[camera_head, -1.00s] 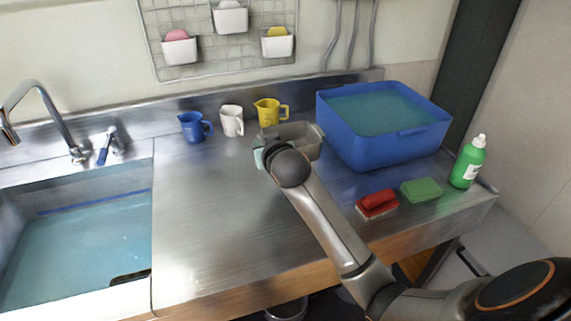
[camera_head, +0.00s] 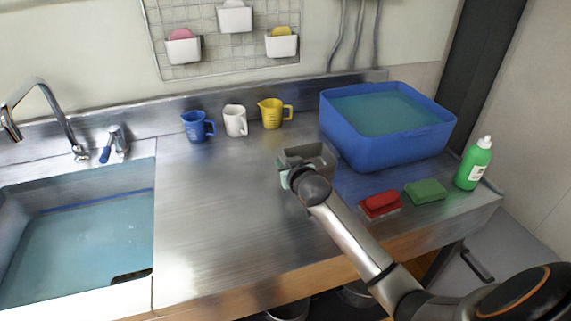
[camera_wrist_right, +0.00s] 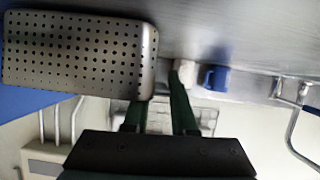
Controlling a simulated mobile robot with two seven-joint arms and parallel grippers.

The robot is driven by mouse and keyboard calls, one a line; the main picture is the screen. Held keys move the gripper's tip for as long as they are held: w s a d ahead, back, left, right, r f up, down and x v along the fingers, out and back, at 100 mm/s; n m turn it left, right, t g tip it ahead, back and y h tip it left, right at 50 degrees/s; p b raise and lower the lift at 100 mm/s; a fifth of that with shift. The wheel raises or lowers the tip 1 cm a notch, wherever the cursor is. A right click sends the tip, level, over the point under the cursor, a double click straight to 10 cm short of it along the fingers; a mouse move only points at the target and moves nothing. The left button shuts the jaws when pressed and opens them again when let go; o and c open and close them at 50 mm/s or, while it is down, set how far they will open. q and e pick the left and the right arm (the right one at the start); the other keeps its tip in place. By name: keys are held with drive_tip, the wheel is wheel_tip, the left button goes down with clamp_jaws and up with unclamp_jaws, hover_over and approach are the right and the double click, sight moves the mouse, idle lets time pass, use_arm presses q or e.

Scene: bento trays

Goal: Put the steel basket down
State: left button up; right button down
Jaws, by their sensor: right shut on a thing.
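The steel basket (camera_head: 318,152) is a small grey open box over the steel counter, in front of the yellow cup and left of the blue tub. In the right wrist view its perforated steel face (camera_wrist_right: 75,50) fills the upper left. My right gripper (camera_head: 287,178) is at the basket's near left side and shut on it; my wrist and arm hide much of the grip. In the wrist view the right gripper's green fingers (camera_wrist_right: 161,100) reach up beside the basket's edge. I cannot tell whether the basket touches the counter. My left gripper is not in view.
A blue tub of water (camera_head: 365,150) stands right of the basket. Blue (camera_head: 195,127), white (camera_head: 235,120) and yellow (camera_head: 271,112) cups stand behind. The counter's left middle (camera_head: 215,210) is clear, beside the sink (camera_head: 75,245).

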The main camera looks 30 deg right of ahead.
drive_tip(key=shift+f, duration=0.1)
drive_tip(key=c, duration=0.7)
unclamp_jaws()
drive_tip(key=shift+s, duration=0.1)
drive_tip(key=p+v, duration=0.1)
drive_tip(key=v, duration=1.1)
